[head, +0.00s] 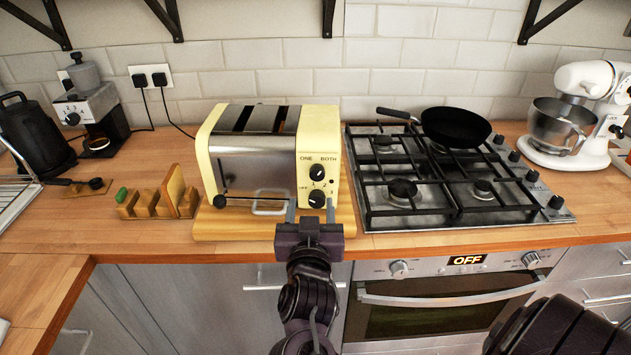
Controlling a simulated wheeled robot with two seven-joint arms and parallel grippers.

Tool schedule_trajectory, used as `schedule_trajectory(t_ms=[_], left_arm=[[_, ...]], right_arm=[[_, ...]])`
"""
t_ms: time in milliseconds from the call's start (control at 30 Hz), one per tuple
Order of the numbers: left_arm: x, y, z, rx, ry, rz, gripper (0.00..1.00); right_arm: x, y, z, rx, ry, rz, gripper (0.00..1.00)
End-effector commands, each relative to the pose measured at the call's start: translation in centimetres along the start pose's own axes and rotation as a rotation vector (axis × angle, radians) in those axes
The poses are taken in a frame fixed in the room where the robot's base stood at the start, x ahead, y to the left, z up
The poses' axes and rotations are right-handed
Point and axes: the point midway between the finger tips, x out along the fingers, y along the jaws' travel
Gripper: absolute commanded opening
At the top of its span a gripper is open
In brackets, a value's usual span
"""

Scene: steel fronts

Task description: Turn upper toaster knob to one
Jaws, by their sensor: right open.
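The cream and steel toaster (262,165) stands on a wooden board on the counter. Its right front panel carries the labels ONE and BOTH. The dark upper knob (317,172) sits just below these labels; its exact pointing direction is too small to tell. The lower knob (316,198) sits below it, with small numbers around it. My right gripper (311,209) is open, its two fingers pointing up at the toaster front. The fingertips lie on either side of the lower knob in the picture, below the upper knob. Contact cannot be told. My left gripper is not in view.
The gas hob (375,213) with a black pan (455,127) is right of the toaster. A wooden toast rack (150,206) with bread stands to the left. The wooden board (222,225) sticks out in front. An oven (440,305) is below the hob.

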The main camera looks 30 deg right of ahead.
Motion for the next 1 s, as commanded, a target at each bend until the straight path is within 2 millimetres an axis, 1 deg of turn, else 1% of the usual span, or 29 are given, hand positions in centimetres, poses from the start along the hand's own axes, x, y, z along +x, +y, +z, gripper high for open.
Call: schedule_trajectory(t_ms=[67,167,400,500,600,733,967,1000], left_arm=[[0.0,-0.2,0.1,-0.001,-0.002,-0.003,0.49],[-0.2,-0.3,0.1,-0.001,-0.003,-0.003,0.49],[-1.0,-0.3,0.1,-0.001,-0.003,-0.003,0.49],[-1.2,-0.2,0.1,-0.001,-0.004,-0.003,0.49],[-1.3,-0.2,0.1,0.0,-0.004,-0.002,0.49],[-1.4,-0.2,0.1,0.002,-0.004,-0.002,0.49],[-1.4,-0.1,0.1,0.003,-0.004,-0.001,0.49],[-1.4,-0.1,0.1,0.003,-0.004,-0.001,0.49]], right_arm=[[0.1,0.6,-0.6,0.004,0.019,0.028,0.52],[0.8,0.7,-0.8,0.002,0.026,0.035,0.52],[4.7,0.8,-0.9,0.001,0.024,0.034,0.52],[6.1,0.8,-0.9,0.001,0.023,0.033,0.52],[7.1,0.9,-0.8,0.002,0.021,0.033,0.52],[7.6,0.9,-0.8,0.004,0.02,0.032,0.52],[7.7,0.9,-0.7,0.005,0.019,0.032,0.52],[7.7,0.9,-0.7,0.005,0.019,0.032,0.47]])
